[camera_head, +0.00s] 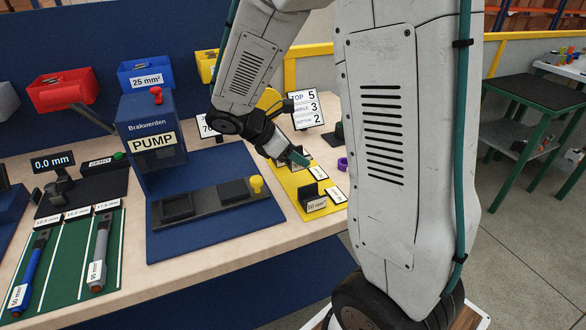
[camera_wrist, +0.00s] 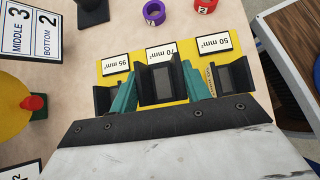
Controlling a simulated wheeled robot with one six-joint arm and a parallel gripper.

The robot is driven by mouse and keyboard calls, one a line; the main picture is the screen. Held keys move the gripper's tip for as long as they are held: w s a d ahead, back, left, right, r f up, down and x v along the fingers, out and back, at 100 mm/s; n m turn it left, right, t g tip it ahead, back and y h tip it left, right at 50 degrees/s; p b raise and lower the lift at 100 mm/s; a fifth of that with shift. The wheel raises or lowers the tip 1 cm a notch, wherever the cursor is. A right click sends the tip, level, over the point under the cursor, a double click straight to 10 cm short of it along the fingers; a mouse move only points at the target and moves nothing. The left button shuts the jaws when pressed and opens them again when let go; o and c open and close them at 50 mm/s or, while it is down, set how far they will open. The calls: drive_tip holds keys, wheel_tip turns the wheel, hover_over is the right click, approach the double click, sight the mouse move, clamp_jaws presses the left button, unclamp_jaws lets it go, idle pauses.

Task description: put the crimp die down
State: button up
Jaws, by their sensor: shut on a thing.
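The crimp die, a dark U-shaped block (camera_wrist: 163,82), sits between the teal fingers of my gripper (camera_wrist: 165,92) in the wrist view. My gripper is shut on it. The die is at the middle of the yellow die mat (camera_wrist: 187,48), in front of the 70 mm² label (camera_wrist: 161,53). I cannot tell whether it touches the mat. Another dark die (camera_wrist: 106,98) is by the 95 mm² label (camera_wrist: 115,64), and one (camera_wrist: 212,80) is by the 50 mm² label (camera_wrist: 205,44). In the head view my gripper (camera_head: 298,158) is over the mat (camera_head: 290,190), its held die hidden.
A blue press marked PUMP (camera_head: 152,140) stands left of the mat, with a dark rail holding die seats (camera_head: 205,205). A number card (camera_head: 303,108) stands behind my gripper. A purple ring (camera_wrist: 154,12) and a red ring (camera_wrist: 205,5) lie beyond the labels.

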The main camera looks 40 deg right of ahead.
sight(288, 164)
drive_tip(key=shift+s+f, duration=0.1)
drive_tip(key=shift+f, duration=2.2)
drive_tip(key=shift+f, duration=0.1)
drive_tip(key=o, duration=1.3)
drive_tip(key=shift+a+r, duration=0.1)
drive_tip(key=shift+r, duration=0.15)
drive_tip(key=v, duration=1.1)
drive_tip(key=s+a+r+m+t+y, duration=0.1)
drive_tip(key=s+a+r+m+y, duration=0.1)
drive_tip(key=s+m, duration=0.3)
drive_tip(key=s+a+r+m+t+y, duration=0.1)
drive_tip(key=s+a+r+m+y, duration=0.1)
drive_tip(key=s+m, duration=0.3)
drive_tip(key=s+a+r+m+t+y, duration=0.1)
drive_tip(key=s+a+r+m+y, duration=0.2)
drive_tip(key=s, duration=0.8)
drive_tip(key=shift+s+m+t+y, duration=0.35)
drive_tip(key=shift+m+t+y, duration=0.05)
drive_tip(key=shift+m+y, duration=0.45)
